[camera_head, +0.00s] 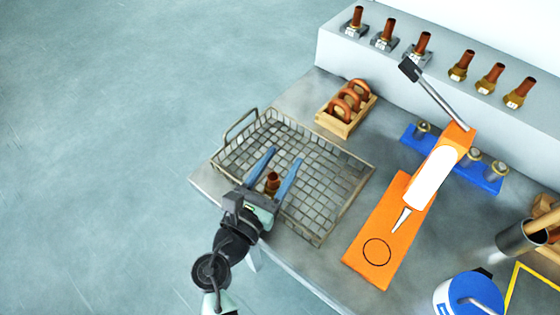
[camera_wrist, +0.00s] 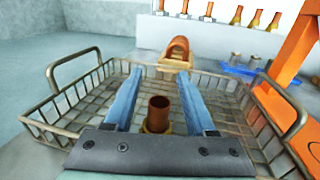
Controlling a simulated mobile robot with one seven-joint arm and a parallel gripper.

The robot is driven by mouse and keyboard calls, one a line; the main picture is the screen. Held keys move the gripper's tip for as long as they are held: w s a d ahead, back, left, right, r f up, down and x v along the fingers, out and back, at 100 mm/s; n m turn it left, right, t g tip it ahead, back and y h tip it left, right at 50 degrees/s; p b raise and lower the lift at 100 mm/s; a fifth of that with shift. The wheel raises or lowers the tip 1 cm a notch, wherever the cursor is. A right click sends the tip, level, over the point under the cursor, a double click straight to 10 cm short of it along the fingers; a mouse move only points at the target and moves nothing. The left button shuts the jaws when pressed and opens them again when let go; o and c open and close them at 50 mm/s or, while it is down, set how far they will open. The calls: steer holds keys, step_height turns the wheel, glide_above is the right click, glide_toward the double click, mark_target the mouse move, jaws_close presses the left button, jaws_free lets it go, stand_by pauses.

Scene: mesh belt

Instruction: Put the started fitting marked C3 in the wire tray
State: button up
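A copper fitting with a brass nut (camera_head: 272,182) stands upright in the near part of the wire tray (camera_head: 340,222). In the wrist view, the fitting (camera_wrist: 159,113) is between the two blue fingers of my gripper (camera_wrist: 161,72), with a gap on each side. My gripper (camera_head: 285,156) is open and reaches over the tray's near-left side. No mark is readable on this fitting, so I cannot tell whether it is C3. Its foot is partly hidden by my gripper's body in the wrist view. The wire tray (camera_wrist: 68,122) holds nothing else that I can see.
Several copper-topped fittings with small labels stand on the grey ledge (camera_head: 445,75). A wooden box (camera_head: 336,126) of copper bends sits behind the tray.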

steer(key=shift+r, duration=0.15)
steer(key=v, duration=1.2)
steer(key=shift+b, duration=0.3)
steer(key=w+d+r+m+t+y, duration=0.1)
steer(key=w+d+r+m, duration=0.1)
steer(key=w+r+m, duration=0.65)
steer(key=w+d+r+m+t+y, duration=0.2)
steer(key=w+r+m, duration=0.2)
steer(key=r+m, duration=1)
steer(key=s+d+r+m+t+y+p, duration=0.1)
steer(key=s+r+m+t, duration=0.1)
steer(key=r, duration=0.9)
steer(key=s+r+m+t+y+p, duration=0.2)
steer(key=s+r+m+t, duration=0.1)
steer(key=r, duration=0.8)
steer(key=s+d+r+m+t+y+p, duration=0.1)
steer(key=s+r, duration=0.4)
steer(key=r, duration=0.7)
steer(key=shift+d+m+t+y+p, duration=0.3)
steer(key=shift+m+t+p, duration=0.45)
steer(key=shift+m+t, duration=0.4)
